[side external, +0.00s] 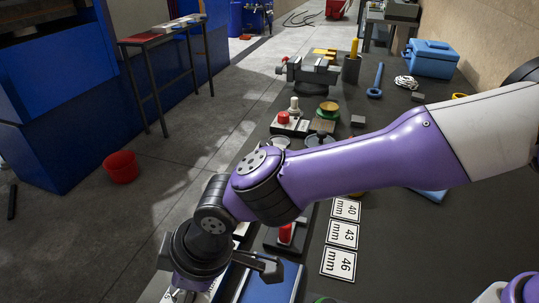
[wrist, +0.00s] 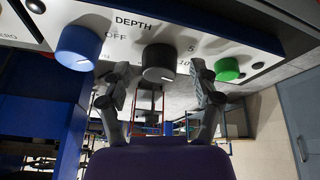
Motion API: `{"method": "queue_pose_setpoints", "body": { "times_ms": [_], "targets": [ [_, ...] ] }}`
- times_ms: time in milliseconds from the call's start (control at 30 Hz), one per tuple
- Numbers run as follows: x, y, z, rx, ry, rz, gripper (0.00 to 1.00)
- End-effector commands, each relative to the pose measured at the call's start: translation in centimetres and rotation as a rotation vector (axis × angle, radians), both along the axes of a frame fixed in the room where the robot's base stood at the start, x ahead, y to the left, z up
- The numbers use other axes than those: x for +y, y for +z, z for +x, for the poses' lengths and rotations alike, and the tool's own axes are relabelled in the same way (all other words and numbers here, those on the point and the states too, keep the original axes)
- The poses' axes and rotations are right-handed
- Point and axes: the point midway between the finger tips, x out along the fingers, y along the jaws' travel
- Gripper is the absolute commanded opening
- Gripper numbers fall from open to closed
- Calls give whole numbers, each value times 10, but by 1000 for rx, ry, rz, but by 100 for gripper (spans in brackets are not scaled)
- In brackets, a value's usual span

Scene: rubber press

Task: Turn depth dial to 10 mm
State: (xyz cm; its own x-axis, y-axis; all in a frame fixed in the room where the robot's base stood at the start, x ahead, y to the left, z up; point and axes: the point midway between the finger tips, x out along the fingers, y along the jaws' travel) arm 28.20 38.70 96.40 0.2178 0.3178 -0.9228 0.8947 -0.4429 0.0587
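In the wrist view a panel carries the black depth dial (wrist: 159,63), below the printed word DEPTH. "OFF" is printed to its left and "5" to its upper right; the dial's exact setting is too small to read. My gripper (wrist: 159,76) is open, one finger on each side of the black dial, with a visible gap on both sides. In the side external view my gripper (side external: 217,265) is at the lower left with its fingers spread. The dial is not visible there.
A blue knob (wrist: 78,47) sits left of the depth dial and a green knob (wrist: 228,69) right of it, close to my right finger. In the side external view, white mm cards (side external: 343,235) lie on the dark bench and a red bucket (side external: 121,167) stands on the floor.

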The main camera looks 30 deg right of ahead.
Motion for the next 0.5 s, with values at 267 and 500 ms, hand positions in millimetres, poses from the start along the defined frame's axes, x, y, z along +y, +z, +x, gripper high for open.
{"method": "queue_pose_setpoints", "body": {
  "times_ms": [267,500],
  "targets": [
    [-2,10,-2,-2,1,2,71],
    [-19,58,-13,-3,0,5,71]
  ]
}}
